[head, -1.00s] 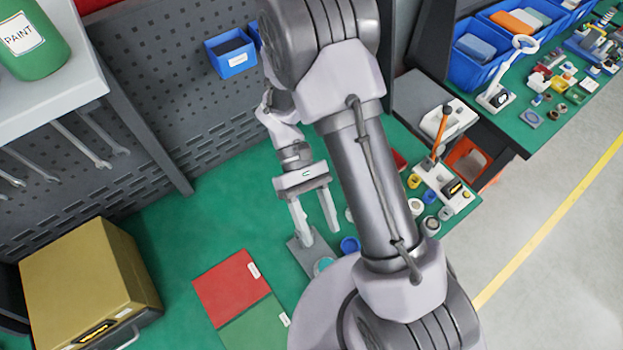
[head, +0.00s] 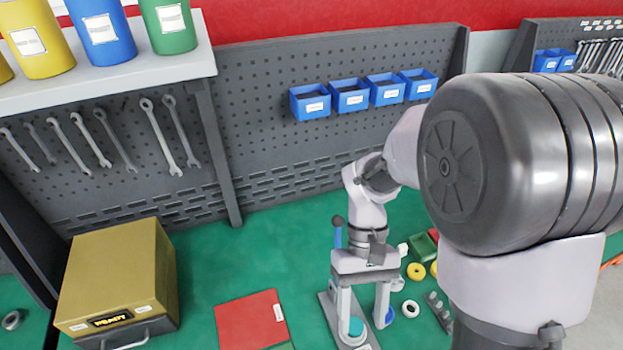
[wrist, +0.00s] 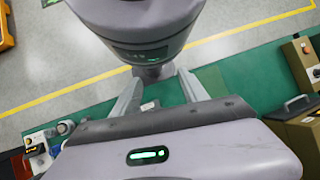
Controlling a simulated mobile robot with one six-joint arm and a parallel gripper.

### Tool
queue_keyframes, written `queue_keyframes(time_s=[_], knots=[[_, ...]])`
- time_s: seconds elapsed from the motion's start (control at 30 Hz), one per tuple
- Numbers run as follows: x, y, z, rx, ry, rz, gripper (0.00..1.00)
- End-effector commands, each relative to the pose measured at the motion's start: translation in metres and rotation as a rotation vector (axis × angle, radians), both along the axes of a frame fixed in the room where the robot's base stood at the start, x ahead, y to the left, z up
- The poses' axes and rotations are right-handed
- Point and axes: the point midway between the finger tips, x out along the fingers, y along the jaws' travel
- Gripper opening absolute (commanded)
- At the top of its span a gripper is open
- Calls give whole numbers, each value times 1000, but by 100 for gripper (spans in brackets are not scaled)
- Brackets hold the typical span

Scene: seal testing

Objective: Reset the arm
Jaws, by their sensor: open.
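My gripper (head: 367,325) points down over the green bench top in the head view. Its two fingers are spread, and nothing shows between them. In the wrist view my gripper (wrist: 158,88) also has its fingers apart, with my own grey body beyond them. The gripper is near a grey test stand with a teal disc (head: 356,327), which the left finger partly hides. I cannot tell the height of the fingers above it. My large arm link covers the right of the head view.
A yellow box (head: 118,272) and a red mat (head: 250,318) lie left of the gripper. White and yellow rings (head: 411,309) sit just right of it. Blue bins (head: 349,96) and wrenches hang on the pegboard behind. Green bench between box and pegboard is clear.

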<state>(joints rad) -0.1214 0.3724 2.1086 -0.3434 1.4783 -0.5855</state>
Motion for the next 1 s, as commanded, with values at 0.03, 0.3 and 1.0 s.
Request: queue_keyframes(time_s=[0.03,0.3,1.0], knots=[[1,0,-11,0,-64,-32,52],[-2,-5,-33,22,-572,-352,52],[-18,-10,-37,124,-1009,-691,52]])
